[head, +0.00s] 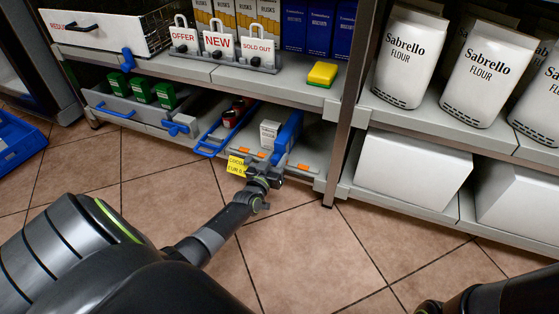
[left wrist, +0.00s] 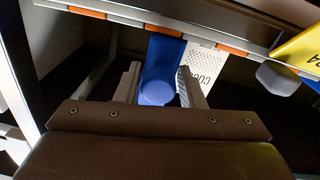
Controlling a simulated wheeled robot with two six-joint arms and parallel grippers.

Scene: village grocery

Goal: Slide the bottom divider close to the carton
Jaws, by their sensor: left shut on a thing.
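The blue bottom divider (head: 288,132) stands on the bottom shelf, running from front to back. My left gripper (head: 266,178) is at the shelf's front edge, shut on the divider's front end. In the left wrist view the blue divider (left wrist: 160,72) sits between the two fingers (left wrist: 158,88). The small white carton (head: 270,132) stands just left of the divider in the head view. In the left wrist view the carton (left wrist: 202,66) shows just right of it, partly behind a finger. Whether they touch I cannot tell. My right gripper is out of view.
A yellow price sign (head: 236,166) hangs at the shelf front beside my gripper. A shelf post (head: 338,150) rises on the right. Bare shelf (head: 312,148) lies between divider and post.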

